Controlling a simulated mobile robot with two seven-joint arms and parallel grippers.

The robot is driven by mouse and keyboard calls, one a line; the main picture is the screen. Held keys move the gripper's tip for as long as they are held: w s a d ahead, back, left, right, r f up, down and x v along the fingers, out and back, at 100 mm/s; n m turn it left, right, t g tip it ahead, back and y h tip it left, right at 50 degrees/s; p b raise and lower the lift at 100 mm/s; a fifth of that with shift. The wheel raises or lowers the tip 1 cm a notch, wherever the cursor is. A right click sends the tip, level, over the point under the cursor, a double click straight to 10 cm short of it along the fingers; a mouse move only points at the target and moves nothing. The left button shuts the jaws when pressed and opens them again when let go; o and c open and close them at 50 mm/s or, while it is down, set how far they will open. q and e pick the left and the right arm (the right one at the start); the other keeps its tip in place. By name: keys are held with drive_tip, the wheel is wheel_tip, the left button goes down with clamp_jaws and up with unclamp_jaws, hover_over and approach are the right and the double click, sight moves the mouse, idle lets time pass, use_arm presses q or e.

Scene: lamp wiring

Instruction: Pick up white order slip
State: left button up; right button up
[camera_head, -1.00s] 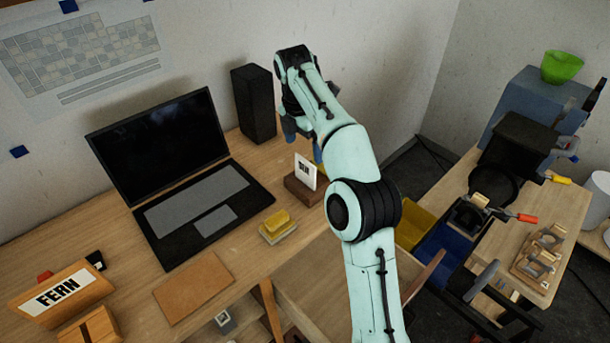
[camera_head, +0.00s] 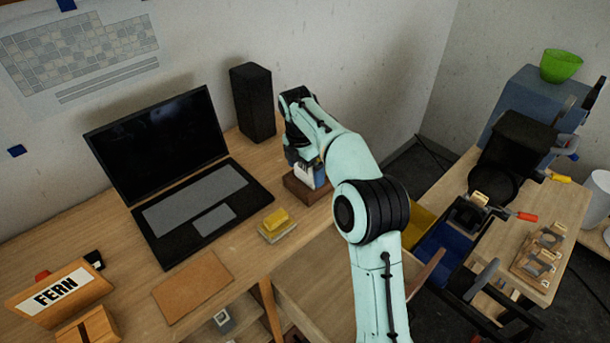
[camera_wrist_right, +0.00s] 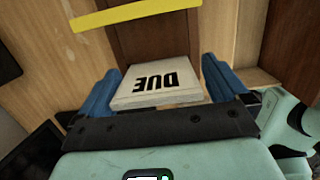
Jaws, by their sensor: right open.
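The white order slip (camera_wrist_right: 160,84) shows in the right wrist view with dark letters that read DUE, upside down there. It stands in a brown wooden block (camera_head: 303,188), which is seen in the head view. My right gripper (camera_wrist_right: 160,88) is open, with a blue finger on each side of the slip. In the head view my right gripper (camera_head: 309,172) is over the block and hides most of the slip. I cannot tell whether the fingers touch the slip. My left gripper is not in view.
An open laptop (camera_head: 205,200) and a black speaker (camera_head: 253,103) stand left of the arm. A yellow sponge-like block (camera_head: 276,218) and a brown mat (camera_head: 192,287) lie nearer the front. A FERN sign (camera_head: 58,292) is at the far left. A second bench with tools is at the right.

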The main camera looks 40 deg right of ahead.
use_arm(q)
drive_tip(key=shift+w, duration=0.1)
use_arm(e)
drive_tip(key=shift+w+r, duration=0.1)
drive_tip(key=shift+c, duration=0.3)
drive_tip(key=shift+w, duration=0.15)
drive_tip(key=c, duration=0.8)
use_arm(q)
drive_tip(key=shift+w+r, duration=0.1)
use_arm(e)
drive_tip(key=shift+r, duration=0.1)
drive_tip(key=shift+r, duration=0.3)
wheel_tip(320, 180, up, 7)
drive_tip(key=shift+f+p, duration=0.15)
drive_tip(key=shift+p, duration=0.15)
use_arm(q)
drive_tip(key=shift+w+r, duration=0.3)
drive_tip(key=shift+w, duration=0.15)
use_arm(e)
drive_tip(key=shift+r, duration=1.2)
